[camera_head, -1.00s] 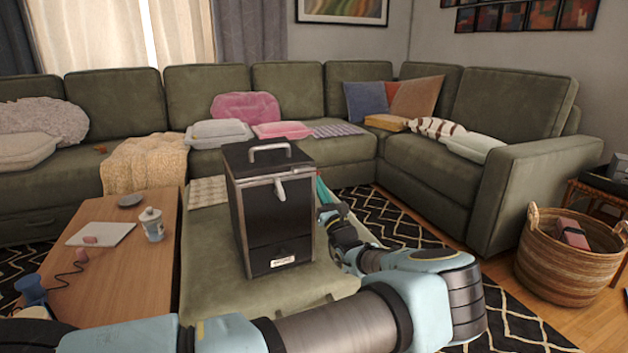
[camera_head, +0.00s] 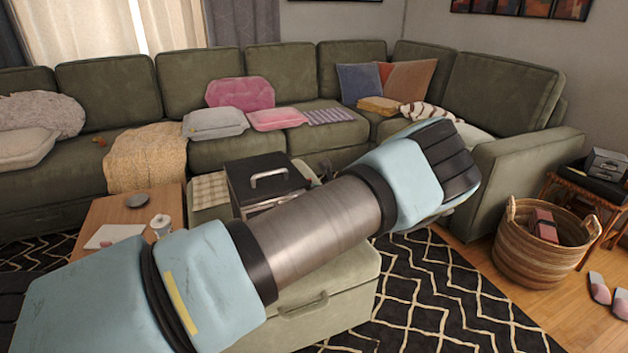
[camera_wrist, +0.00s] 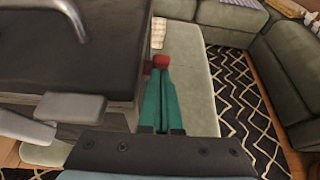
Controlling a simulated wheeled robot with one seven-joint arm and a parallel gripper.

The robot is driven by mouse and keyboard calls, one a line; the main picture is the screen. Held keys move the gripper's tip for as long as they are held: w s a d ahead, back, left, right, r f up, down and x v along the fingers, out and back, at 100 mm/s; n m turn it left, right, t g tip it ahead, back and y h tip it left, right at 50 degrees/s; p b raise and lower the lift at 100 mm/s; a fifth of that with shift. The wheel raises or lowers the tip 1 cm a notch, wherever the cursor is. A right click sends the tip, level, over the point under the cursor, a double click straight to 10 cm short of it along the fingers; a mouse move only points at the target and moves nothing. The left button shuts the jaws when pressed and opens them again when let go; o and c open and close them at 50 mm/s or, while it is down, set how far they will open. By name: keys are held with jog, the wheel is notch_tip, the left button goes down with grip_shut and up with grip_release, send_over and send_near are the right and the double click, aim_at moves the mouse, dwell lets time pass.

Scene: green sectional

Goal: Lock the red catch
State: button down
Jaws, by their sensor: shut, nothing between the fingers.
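The black box (camera_head: 240,190) with a metal lid handle (camera_head: 268,177) stands on the green ottoman; my arm hides most of its front. In the wrist view the dark lid (camera_wrist: 60,75) fills the upper left, with a pale metal latch (camera_wrist: 70,107) at its front edge. A small red piece, apparently the red catch (camera_wrist: 161,61), shows beside the box's right side. My gripper (camera_wrist: 160,72) has its teal fingers shut together, tips at or just short of the red piece. I cannot tell whether they touch. My gripper is hidden in the head view.
The green ottoman (camera_head: 335,300) lies under the box. A wooden table (camera_head: 110,213) with a white jar (camera_head: 161,225) is to the left. The green sectional (camera_head: 205,85) runs behind. A wicker basket (camera_head: 520,255) stands at right. Patterned rug lies open between.

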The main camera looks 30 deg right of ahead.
jog(key=shift+w+r+g, duration=0.25)
jog(key=shift+r+g, duration=0.1)
jog(key=shift+g, duration=0.55)
jog(key=shift+r+p, duration=0.65)
jog(key=shift+r, duration=0.15)
